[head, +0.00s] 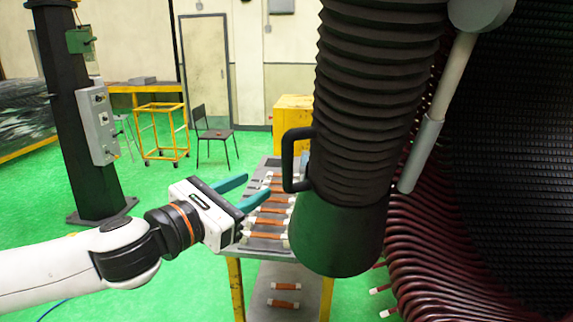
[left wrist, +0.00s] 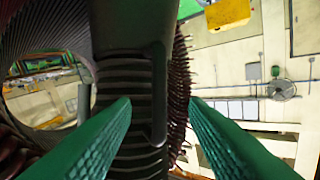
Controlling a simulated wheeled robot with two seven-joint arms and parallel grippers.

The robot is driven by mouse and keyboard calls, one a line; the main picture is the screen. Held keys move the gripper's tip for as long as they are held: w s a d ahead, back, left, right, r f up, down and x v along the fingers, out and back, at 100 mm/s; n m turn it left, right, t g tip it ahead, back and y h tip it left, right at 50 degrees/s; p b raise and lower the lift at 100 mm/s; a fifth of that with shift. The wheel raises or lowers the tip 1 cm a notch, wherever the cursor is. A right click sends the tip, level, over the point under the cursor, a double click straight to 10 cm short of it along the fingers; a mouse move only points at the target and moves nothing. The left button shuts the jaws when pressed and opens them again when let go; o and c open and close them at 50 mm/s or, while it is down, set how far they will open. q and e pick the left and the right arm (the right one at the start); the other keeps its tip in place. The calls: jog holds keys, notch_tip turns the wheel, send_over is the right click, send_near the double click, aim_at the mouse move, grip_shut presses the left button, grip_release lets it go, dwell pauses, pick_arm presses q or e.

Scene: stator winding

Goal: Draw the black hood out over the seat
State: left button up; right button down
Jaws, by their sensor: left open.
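The black hood (head: 335,232) is a flared cone at the lower end of a black ribbed hose (head: 375,90) that hangs at the middle right of the head view. A black loop handle (head: 287,160) sticks out from its left side. My left gripper (head: 256,187) has two teal fingers and is open and empty, left of the handle and apart from it. In the left wrist view the handle (left wrist: 159,95) and the ribbed hose (left wrist: 135,120) show beyond and between the open fingers (left wrist: 160,102). I cannot make out which spot is the seat. My right gripper is not in view.
A grey-topped table (head: 250,252) with copper-coloured pieces (head: 266,222) stands below my left gripper and the hood. The large stator with dark red coil ends (head: 430,240) fills the right. A light rod (head: 440,105) hangs beside the hose. Green floor lies open at left.

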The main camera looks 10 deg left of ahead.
aim_at(283, 170)
pick_arm(q)
jog(key=p+x, duration=0.2)
jog(key=x, duration=0.7)
jog(key=shift+w+d+r+p, duration=0.15)
jog(key=shift+w+p, duration=0.1)
jog(key=shift+p, duration=0.15)
jog(key=shift+w+d, duration=0.3)
jog(key=shift+w, duration=0.2)
grip_shut()
